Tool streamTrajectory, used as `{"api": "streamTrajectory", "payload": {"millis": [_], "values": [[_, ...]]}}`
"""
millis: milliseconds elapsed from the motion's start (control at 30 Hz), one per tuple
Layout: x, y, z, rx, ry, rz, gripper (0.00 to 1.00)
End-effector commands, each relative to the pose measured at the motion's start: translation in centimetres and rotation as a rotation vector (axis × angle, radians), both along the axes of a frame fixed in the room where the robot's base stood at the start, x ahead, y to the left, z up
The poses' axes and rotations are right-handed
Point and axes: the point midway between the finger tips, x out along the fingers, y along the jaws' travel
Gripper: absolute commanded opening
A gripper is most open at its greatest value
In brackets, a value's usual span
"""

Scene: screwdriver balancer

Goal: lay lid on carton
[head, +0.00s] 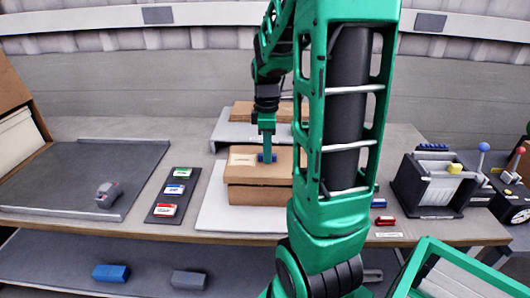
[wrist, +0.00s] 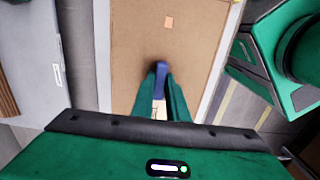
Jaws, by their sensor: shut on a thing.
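A brown cardboard lid (head: 240,173) with a blue grip (head: 262,158) on top is over the brown carton (head: 255,195), lined up closely with it. I cannot tell whether the lid rests fully on the carton or hovers slightly above. My gripper (head: 267,153) points down and is shut on the lid's blue grip. In the wrist view, the fingertips (wrist: 160,80) pinch the blue grip (wrist: 162,67), and the lid (wrist: 185,50) fills the middle. My arm hides the right part of the carton and lid in the head view.
The carton stands on a pale board (head: 213,213) on the bench. A grey raised stand (head: 225,128) with a brown piece on top is behind. Left are a dark card strip (head: 160,193) and a grey mat (head: 70,170). A black box (head: 430,185) stands right.

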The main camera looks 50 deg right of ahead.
Motion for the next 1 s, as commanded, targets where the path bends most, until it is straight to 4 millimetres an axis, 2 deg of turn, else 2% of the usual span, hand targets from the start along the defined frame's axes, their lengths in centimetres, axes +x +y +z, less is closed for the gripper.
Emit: {"api": "streamTrajectory", "payload": {"millis": [1000], "values": [[-0.1,-0.1,-2.4,0.000,0.000,-0.002,0.00]]}}
